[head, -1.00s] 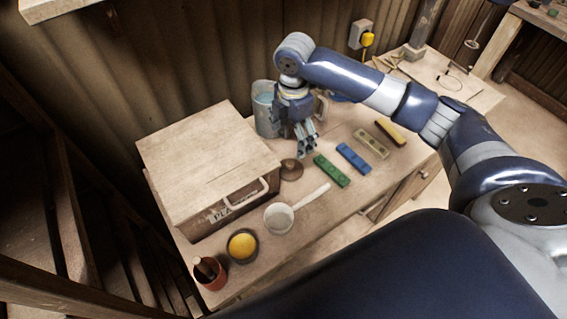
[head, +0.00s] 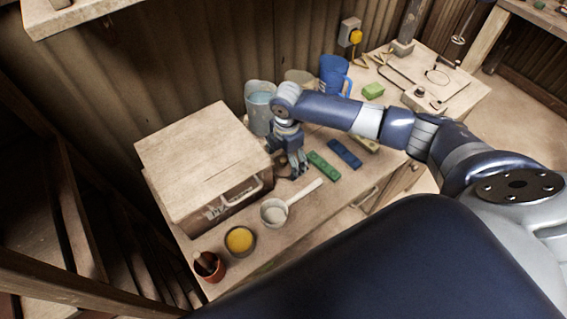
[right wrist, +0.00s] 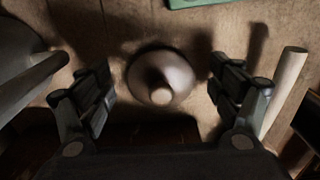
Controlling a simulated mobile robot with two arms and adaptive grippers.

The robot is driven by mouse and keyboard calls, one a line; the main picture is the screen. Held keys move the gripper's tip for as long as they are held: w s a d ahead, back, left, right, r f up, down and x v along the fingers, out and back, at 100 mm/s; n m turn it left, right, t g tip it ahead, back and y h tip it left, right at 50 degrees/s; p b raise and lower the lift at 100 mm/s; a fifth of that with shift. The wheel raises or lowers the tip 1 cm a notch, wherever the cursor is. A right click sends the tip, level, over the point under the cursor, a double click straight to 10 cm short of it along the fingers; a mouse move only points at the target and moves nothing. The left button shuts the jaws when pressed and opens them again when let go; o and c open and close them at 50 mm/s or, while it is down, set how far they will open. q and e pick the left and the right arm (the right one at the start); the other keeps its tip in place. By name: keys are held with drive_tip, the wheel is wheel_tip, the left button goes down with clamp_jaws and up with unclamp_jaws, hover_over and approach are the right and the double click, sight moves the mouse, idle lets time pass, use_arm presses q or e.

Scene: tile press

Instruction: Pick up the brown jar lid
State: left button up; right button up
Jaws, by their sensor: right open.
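The brown jar lid (right wrist: 178,72) lies on the bench top in the right wrist view, round with a paler knob in its middle. It sits between the two spread fingers of my right gripper (right wrist: 160,92), which is open and does not appear to touch it. In the head view my right gripper (head: 293,168) points down close over the bench beside the wooden box, and it mostly hides the lid. My left gripper is not in either view.
The wooden box (head: 195,150) stands just left of the gripper. A white ladle (head: 275,212), a green block (head: 323,166) and a blue block (head: 345,153) lie close by. A bucket (head: 258,105) stands behind. A yellow-filled bowl (head: 240,241) and a reddish pot (head: 208,266) are in front.

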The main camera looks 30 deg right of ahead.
drive_tip(key=shift+r, duration=0.1)
drive_tip(key=c, duration=1.2)
drive_tip(key=shift+o, duration=0.2)
